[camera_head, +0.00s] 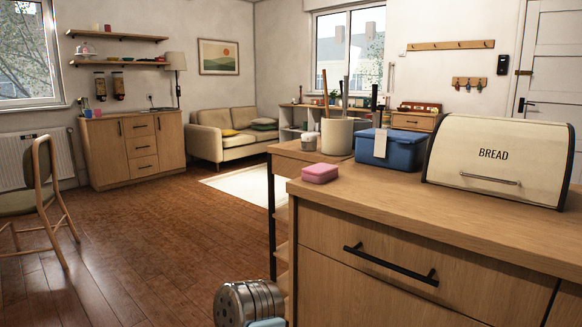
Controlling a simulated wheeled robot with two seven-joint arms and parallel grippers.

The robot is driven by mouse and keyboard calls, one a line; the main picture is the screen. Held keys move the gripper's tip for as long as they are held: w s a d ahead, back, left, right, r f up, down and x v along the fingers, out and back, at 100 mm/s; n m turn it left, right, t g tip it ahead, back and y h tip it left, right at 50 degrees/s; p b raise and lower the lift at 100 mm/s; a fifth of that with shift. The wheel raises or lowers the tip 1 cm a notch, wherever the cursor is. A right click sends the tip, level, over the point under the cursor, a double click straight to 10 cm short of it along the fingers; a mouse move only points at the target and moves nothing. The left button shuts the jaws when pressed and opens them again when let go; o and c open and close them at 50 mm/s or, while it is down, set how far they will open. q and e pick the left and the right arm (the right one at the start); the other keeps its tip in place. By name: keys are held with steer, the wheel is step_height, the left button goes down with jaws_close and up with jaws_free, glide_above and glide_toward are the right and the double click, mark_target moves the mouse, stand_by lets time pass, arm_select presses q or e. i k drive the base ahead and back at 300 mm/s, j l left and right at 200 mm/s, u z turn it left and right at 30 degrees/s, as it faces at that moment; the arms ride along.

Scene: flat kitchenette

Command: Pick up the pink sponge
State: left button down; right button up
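The pink sponge (320,173) lies flat on the wooden counter (430,205), close to the counter's left edge. Its top and front sides show, and nothing covers it. Neither of my grippers shows in the head view, so I cannot see any gripper near the sponge.
A blue lidded box (400,148) with a white tag and a cream utensil crock (337,136) stand behind the sponge. A cream bread box (490,157) stands at the right. The countertop in front of the bread box is clear. A chair (42,190) stands far left.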

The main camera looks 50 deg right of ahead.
mark_target(319, 173)
steer(key=i+z, duration=0.35)
steer(key=i+j+z, duration=0.2)
steer(key=i+z, duration=0.2)
steer(key=i+j+z, duration=0.35)
steer(key=k+l, duration=0.1)
